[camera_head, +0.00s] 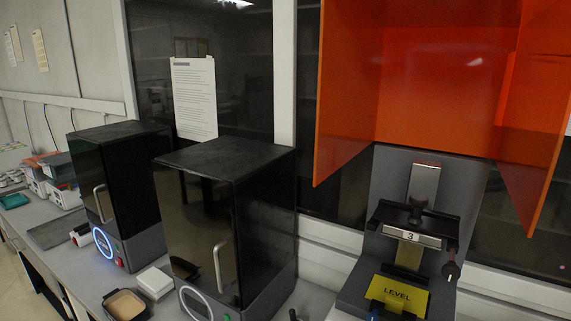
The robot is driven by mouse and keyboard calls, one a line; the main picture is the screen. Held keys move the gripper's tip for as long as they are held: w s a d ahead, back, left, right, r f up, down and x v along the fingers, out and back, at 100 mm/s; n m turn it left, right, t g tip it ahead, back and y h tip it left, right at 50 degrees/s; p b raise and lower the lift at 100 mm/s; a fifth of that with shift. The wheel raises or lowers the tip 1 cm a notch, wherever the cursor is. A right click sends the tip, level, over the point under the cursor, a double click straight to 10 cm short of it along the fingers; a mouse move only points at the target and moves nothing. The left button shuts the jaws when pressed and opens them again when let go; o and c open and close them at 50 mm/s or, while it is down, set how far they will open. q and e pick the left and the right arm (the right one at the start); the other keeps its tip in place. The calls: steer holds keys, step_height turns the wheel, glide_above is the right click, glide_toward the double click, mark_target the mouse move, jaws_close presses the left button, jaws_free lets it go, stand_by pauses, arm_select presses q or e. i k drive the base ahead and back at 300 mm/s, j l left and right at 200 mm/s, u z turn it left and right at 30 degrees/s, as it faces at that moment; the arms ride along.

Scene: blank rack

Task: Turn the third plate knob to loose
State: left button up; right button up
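A dark grey bench device marked "3" (410,237) stands at the right under an orange hood. It has a light metal upright (424,182) and a yellow plate reading "LEVEL" (397,294) low at the front. A black knob (418,203) sits in front of the upright. Another black knob or handle (451,270) with a small red mark hangs on the device's right side. I cannot read a loose or tight setting on either knob. Neither of my grippers is in view.
The orange hood (447,75) has side panels hanging beside the device. Two black cabinets (226,218) (117,185) with handles stand to the left on the grey bench. A tan-filled tray (127,304) and white box (155,282) lie between them. Bins (62,170) stand far left.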

mark_target(451, 271)
steer(key=k, duration=1.5)
